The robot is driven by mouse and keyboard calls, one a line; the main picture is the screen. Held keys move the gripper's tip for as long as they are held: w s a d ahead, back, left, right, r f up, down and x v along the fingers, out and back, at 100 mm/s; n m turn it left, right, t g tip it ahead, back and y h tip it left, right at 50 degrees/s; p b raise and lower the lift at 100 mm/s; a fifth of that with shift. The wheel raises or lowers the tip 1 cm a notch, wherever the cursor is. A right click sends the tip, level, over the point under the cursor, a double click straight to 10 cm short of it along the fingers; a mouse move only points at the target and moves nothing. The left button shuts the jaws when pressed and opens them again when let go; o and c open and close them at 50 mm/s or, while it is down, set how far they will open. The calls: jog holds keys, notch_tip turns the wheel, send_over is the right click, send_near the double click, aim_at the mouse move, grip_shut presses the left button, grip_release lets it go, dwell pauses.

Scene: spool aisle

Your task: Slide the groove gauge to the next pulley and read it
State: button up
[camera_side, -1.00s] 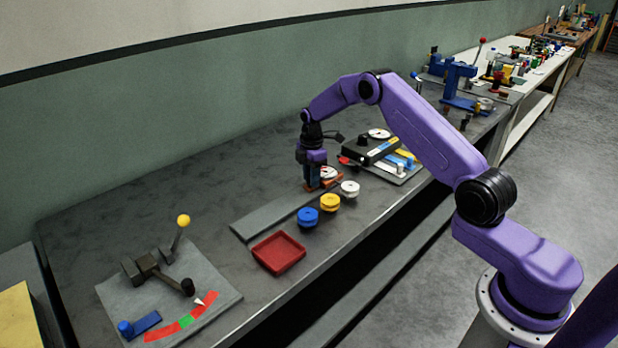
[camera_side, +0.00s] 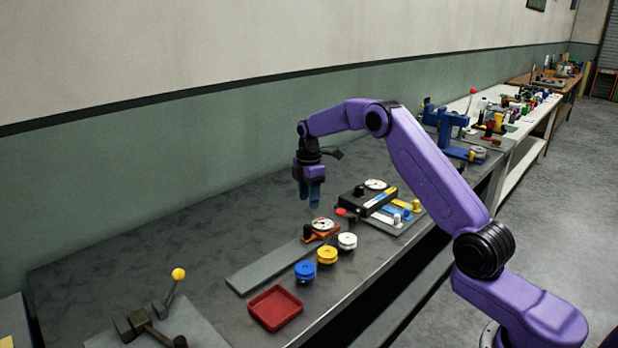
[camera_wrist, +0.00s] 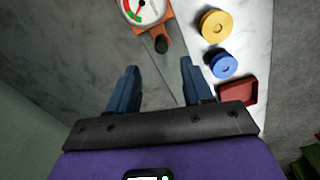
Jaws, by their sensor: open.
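The groove gauge (camera_side: 322,226) has an orange base, a white dial and a black knob (camera_side: 307,231). It sits at the far end of a grey rail (camera_side: 262,268), beside the white pulley (camera_side: 347,241). The yellow pulley (camera_side: 327,255) and blue pulley (camera_side: 305,270) stand nearer along the row. My gripper (camera_side: 311,204) is raised above the gauge, open and empty. In the wrist view the knob (camera_wrist: 161,45) lies ahead of my open fingers (camera_wrist: 158,75). The dial (camera_wrist: 138,8) is cut by the top edge; its red and green bands show, but I cannot tell the reading.
A red tray (camera_side: 276,307) lies near the bench's front edge. A black box (camera_side: 368,201) and a board with coloured parts are just beyond the gauge. A yellow-knobbed lever (camera_side: 178,274) stands at the near left. Bench behind the rail is clear.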

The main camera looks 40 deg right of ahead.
notch_tip(320, 180, up, 6)
dwell(0.4)
jog(key=shift+a+r, duration=0.1)
jog(key=s+a+r+m, duration=0.1)
jog(key=s+a+r, duration=0.2)
jog(key=s+a, duration=0.7)
jog(key=s+a+r, duration=0.2)
jog(key=s+a, duration=0.7)
jog(key=a, duration=0.1)
jog(key=s+d+f, duration=0.1)
jog(key=s+d, duration=0.1)
jog(key=s, duration=1.1)
jog(key=s+d+f+m, duration=0.1)
jog(key=s+f, duration=0.1)
jog(key=s, duration=1.2)
jog(key=shift+d+f, duration=0.25)
jog(key=shift+d, duration=0.15)
